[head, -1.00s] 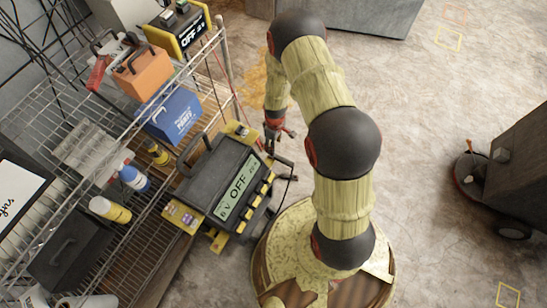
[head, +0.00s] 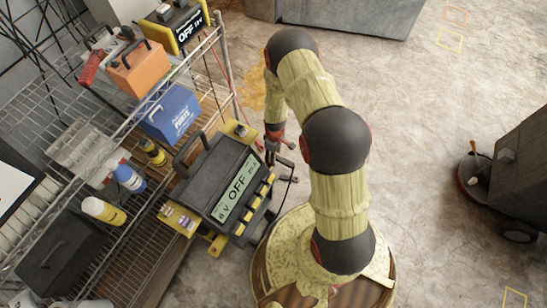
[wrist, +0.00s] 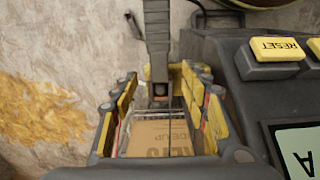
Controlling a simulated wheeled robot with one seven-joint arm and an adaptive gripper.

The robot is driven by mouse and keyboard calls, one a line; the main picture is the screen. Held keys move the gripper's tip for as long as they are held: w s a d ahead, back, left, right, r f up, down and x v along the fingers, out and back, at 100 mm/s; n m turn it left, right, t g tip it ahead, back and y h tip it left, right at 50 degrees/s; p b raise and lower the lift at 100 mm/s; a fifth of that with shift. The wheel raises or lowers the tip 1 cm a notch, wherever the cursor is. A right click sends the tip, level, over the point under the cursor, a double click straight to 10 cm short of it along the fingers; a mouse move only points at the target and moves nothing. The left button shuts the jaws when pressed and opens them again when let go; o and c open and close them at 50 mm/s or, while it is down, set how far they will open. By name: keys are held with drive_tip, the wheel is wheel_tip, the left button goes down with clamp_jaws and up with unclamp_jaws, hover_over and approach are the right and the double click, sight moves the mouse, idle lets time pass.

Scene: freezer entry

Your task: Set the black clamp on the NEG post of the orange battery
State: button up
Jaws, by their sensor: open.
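The orange battery (head: 139,69) with a dark handle sits on the wire rack's top at the upper left in the head view. A red clamp (head: 92,67) is at its left side; its NEG post is too small to make out. My gripper (head: 273,155) is beside the right side of a dark charger, far from the battery. In the wrist view my gripper (wrist: 162,125) is open, its yellow-padded fingers apart. A dark bar (wrist: 157,40), probably part of the black clamp, reaches between the fingers from above; contact cannot be told. A thin black cable (head: 291,180) runs near it.
The dark charger (head: 205,172) reads OFF, with a RESET button (wrist: 276,48) close right of my gripper in the wrist view. A blue box (head: 169,114), bottles and another charger (head: 185,28) stand on the rack (head: 218,55). Open floor (head: 400,130) lies right.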

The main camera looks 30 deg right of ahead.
drive_tip(key=shift+c, duration=0.9)
clamp_jaws()
